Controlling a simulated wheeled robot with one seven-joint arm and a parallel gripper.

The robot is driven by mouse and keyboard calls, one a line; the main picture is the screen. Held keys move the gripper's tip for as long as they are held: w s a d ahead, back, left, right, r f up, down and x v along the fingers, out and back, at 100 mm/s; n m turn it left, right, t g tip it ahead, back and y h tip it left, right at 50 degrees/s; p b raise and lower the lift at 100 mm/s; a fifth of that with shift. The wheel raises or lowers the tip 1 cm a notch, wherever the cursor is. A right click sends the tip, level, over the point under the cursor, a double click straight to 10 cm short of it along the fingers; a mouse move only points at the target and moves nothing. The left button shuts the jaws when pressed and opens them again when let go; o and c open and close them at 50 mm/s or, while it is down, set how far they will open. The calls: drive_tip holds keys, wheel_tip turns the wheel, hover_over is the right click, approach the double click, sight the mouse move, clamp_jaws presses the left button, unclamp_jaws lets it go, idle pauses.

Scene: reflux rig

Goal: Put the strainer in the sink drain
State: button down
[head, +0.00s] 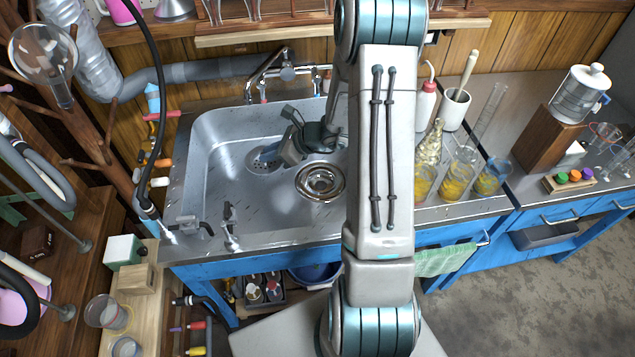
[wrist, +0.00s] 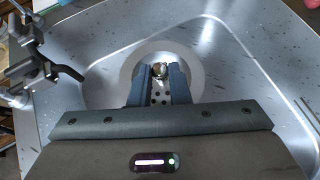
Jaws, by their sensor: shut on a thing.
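The strainer (head: 257,167) is a pale round disc with small holes, at the left of the sink basin. In the wrist view the strainer (wrist: 158,98) shows its holes and a small shiny knob between the fingers. My gripper (head: 268,153) points down at it, shut on the knob; the gripper (wrist: 158,74) also shows in the wrist view. Its fingers and palm hide part of the disc. I cannot tell whether the strainer touches the basin floor. The sink drain (head: 320,182) appears as a polished round metal fitting with a dark centre, right of the strainer and apart from it, uncovered.
The steel sink (head: 222,195) has raised walls around my gripper. A faucet (head: 286,70) stands at the back, and small taps (head: 230,225) at the front left. Glass flasks with yellow liquid (head: 458,175) stand on the right counter. The basin floor between strainer and drain looks clear.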

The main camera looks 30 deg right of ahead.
drive_tip(key=d+f+m+t+h+b, duration=0.2)
drive_tip(key=d+f+m+h+b, duration=0.2)
drive_tip(key=d+b, duration=0.6)
drive_tip(key=d+f+m+t+h+b, duration=0.25)
drive_tip(key=d+f+m+b, duration=0.3)
drive_tip(key=b, duration=0.95)
drive_tip(key=shift+n+g+h, duration=0.25)
drive_tip(key=shift+n+h, duration=0.1)
drive_tip(key=shift+h, duration=0.1)
drive_tip(key=f+b, duration=0.1)
drive_tip(key=f, duration=0.2)
drive_tip(key=f+b, duration=0.2)
drive_tip(key=s+f+b, duration=0.1)
drive_tip(key=f+b, duration=0.1)
drive_tip(key=f, duration=0.1)
drive_tip(key=shift+d+f, duration=0.1)
drive_tip(key=shift+f, duration=0.2)
drive_tip(key=shift+f+b, duration=0.15)
drive_tip(key=shift+b, duration=0.15)
drive_tip(key=c, duration=1.3)
unclamp_jaws()
drive_tip(key=shift+c, duration=0.2)
